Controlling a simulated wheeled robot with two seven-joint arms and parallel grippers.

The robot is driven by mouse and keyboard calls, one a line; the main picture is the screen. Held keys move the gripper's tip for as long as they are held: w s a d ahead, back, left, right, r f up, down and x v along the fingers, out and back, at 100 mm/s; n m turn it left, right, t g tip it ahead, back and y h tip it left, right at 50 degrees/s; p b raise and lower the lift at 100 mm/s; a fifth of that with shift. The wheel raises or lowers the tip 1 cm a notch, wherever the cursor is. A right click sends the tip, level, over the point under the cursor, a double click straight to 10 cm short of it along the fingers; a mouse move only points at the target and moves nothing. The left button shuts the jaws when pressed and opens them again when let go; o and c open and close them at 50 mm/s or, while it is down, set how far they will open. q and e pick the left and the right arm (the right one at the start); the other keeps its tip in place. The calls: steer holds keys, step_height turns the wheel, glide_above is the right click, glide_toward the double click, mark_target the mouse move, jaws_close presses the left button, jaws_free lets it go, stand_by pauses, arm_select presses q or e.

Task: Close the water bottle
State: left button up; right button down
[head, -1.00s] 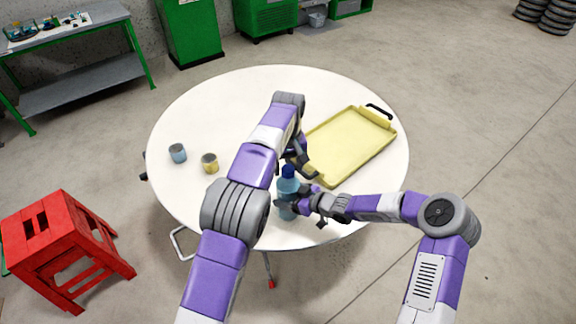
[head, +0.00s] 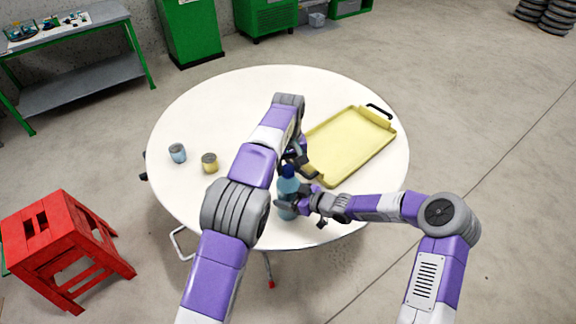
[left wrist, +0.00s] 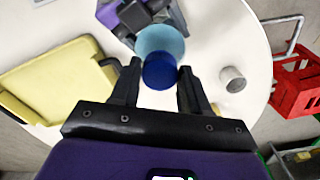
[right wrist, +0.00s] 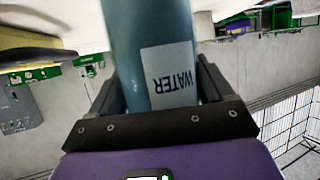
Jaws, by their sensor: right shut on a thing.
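The blue water bottle (head: 287,211) stands upright near the front of the round table, and its "WATER" label shows in the right wrist view (right wrist: 170,75). Its dark blue cap (head: 288,172) sits at the top of the bottle; I cannot tell how tightly. My right gripper (head: 294,203) is shut on the bottle body from the right. My left gripper (left wrist: 159,68) is open above the bottle. In the left wrist view its fingers stand on both sides of the cap (left wrist: 160,72), with a gap on each side. In the head view the left arm partly hides this gripper.
A yellow tray (head: 350,145) with a dark handle lies at the right of the white table (head: 240,100). A red stool (head: 65,245) is on the floor at left.

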arm_select(q)
steer(key=o, duration=0.4)
steer(key=shift+r, duration=3.75)
arm_select(e)
jaws_free()
arm_select(q)
steer(key=shift+r+p, duration=0.9)
arm_select(e)
steer(key=v, duration=0.7)
steer(key=shift+s+d, duration=0.2)
steer(key=shift+d, duration=0.05)
